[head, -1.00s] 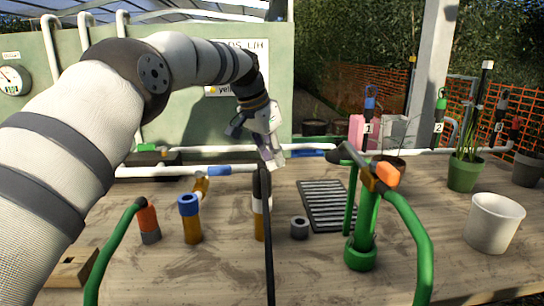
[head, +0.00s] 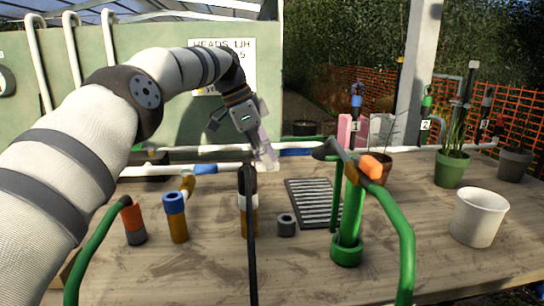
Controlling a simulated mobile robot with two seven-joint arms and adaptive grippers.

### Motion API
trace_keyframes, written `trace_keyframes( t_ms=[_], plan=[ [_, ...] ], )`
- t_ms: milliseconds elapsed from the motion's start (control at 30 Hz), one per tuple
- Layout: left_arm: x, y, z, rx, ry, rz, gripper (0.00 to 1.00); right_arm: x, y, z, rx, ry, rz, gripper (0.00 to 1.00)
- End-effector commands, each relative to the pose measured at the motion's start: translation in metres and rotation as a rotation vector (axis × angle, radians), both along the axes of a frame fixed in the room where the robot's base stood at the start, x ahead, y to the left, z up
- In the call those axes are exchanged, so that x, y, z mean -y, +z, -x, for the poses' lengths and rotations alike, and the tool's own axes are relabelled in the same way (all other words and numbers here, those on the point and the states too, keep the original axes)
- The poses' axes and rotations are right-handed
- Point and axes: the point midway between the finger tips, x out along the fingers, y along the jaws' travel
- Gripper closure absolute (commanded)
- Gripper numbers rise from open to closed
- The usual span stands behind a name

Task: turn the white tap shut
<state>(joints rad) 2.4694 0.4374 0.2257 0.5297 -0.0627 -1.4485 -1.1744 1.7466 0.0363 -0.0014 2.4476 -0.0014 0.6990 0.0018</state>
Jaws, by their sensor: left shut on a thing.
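My left gripper (head: 264,158) reaches down from above, at the white pipe line behind the black-topped upright pipe. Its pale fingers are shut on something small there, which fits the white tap. The fingers cover most of it, so I cannot make out the handle's shape or angle. The white pipe (head: 222,152) runs left to right behind and beside the fingers, with a blue section (head: 297,152) to their right. My right gripper is not in view.
A black-topped upright pipe (head: 248,182), a blue-collared orange pipe (head: 176,220), a grey ring (head: 286,225) and a green standpipe (head: 347,225) with an orange handle stand in front. A slatted grate (head: 312,203) lies centrally. A white pot (head: 476,217) stands right, with bare table around it.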

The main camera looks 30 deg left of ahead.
Motion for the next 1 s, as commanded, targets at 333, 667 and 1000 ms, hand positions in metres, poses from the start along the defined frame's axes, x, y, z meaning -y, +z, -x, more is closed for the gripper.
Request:
trace_keyframes(
  t_ms=[333,667,1000],
  plan=[
    [-0.002,-0.003,0.003,-0.007,-0.015,0.0,1.0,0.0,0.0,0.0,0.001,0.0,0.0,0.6],
    [-0.002,-0.003,0.003,-0.006,-0.015,0.0,0.65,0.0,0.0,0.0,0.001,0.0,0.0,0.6],
    [-0.005,0.008,0.004,-0.002,-0.012,-0.001,0.65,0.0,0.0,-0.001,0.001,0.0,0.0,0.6]
  ],
)
